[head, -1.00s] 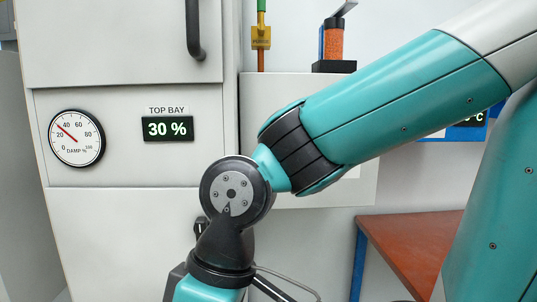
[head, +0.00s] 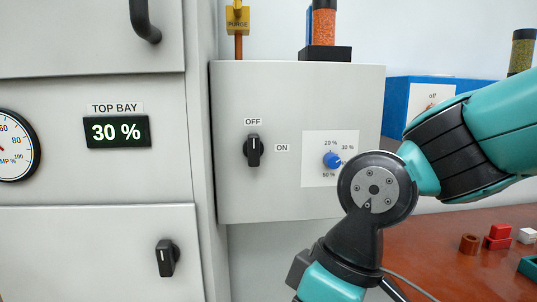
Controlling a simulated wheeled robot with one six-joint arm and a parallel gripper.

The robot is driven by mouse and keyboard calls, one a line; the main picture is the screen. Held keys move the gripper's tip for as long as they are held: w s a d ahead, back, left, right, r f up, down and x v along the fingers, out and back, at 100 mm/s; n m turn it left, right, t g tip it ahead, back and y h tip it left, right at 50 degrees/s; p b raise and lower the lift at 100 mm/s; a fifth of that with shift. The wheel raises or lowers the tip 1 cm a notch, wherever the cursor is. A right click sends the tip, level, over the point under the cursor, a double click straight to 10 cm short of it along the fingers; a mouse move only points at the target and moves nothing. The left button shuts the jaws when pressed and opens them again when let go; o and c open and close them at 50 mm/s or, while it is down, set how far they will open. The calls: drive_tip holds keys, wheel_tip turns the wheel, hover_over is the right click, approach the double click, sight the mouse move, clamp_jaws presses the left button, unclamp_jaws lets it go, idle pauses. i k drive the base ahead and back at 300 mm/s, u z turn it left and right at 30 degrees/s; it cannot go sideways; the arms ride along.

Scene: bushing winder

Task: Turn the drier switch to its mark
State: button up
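The drier switch, a black rotary knob (head: 253,151), is on the front of a grey box in the middle of the head view. Its white line points up, toward the OFF label (head: 253,122). The ON label (head: 282,148) is to its right. My arm is at the right, in front of the box's lower right edge. My gripper's fingers are out of the picture.
A blue dial (head: 332,160) with percent marks is beside my arm, partly ringed by hidden labels. A cabinet on the left has a TOP BAY display (head: 117,131) reading 30 % and another black knob (head: 166,257). A red-brown table (head: 430,260) with small blocks is at the right.

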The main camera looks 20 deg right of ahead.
sight(253, 149)
drive_tip(key=k, duration=0.5)
drive_tip(key=u, duration=1.2)
drive_tip(key=i, duration=1)
drive_tip(key=z, duration=2.25)
